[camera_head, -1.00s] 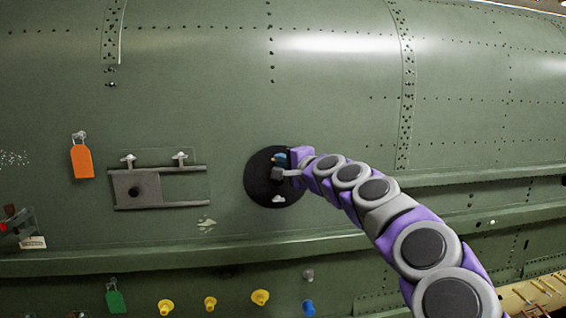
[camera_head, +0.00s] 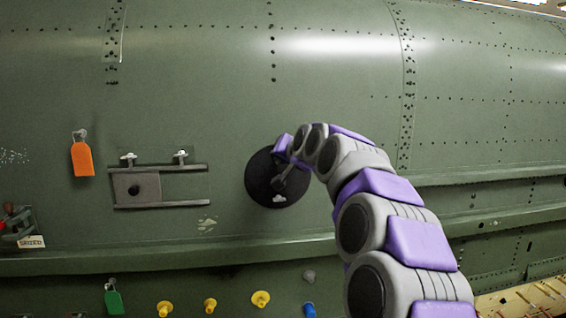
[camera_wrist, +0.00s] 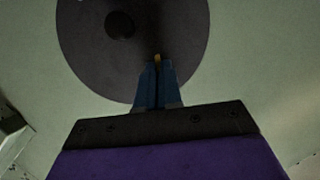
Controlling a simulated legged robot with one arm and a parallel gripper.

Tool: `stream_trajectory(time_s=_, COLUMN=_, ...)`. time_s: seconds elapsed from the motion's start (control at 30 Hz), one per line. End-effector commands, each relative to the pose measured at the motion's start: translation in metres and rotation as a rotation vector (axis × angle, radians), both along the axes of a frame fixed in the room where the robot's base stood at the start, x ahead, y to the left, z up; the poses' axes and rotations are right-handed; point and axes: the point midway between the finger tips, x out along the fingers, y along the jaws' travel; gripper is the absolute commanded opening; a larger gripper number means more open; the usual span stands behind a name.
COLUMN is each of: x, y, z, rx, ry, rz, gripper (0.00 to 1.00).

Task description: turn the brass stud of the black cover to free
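The black cover (camera_head: 258,185) is a round dark disc on the green fuselage skin. It fills the upper part of the wrist view (camera_wrist: 85,60), with a darker round knob or hole (camera_wrist: 119,25) on it. My gripper (camera_wrist: 157,63) lies over the disc, its two blue fingers close together. A small piece of the brass stud (camera_wrist: 157,57) shows between the fingertips; the rest of it is hidden by them. In the head view my gripper (camera_head: 283,175) is at the right of the cover, and my wrist hides the stud.
A grey plate with two rails (camera_head: 180,203) is fixed left of the cover. An orange tag (camera_head: 82,159) hangs further left. Below a long ledge are a green tag (camera_head: 114,301), yellow plugs (camera_head: 261,298) and a blue plug (camera_head: 309,310). The skin above the cover is clear.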

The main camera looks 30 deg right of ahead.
Motion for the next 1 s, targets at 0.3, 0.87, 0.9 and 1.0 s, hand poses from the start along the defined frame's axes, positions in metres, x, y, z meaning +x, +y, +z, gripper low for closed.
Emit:
stream_trajectory(time_s=0.3, x=0.0014, y=0.0020, z=-0.0020, rx=-0.272, ry=0.082, rz=-0.002, gripper=0.00)
stream_trajectory(time_s=0.87, x=0.0021, y=0.0043, z=-0.0032, rx=-0.521, ry=0.160, rz=-0.001, gripper=0.00)
stream_trajectory(time_s=0.9, x=0.0020, y=0.0044, z=-0.0030, rx=-0.526, ry=0.162, rz=-0.001, gripper=0.00)
stream_trajectory(time_s=1.0, x=0.0020, y=0.0044, z=-0.0030, rx=-0.534, ry=0.164, rz=-0.001, gripper=0.00)
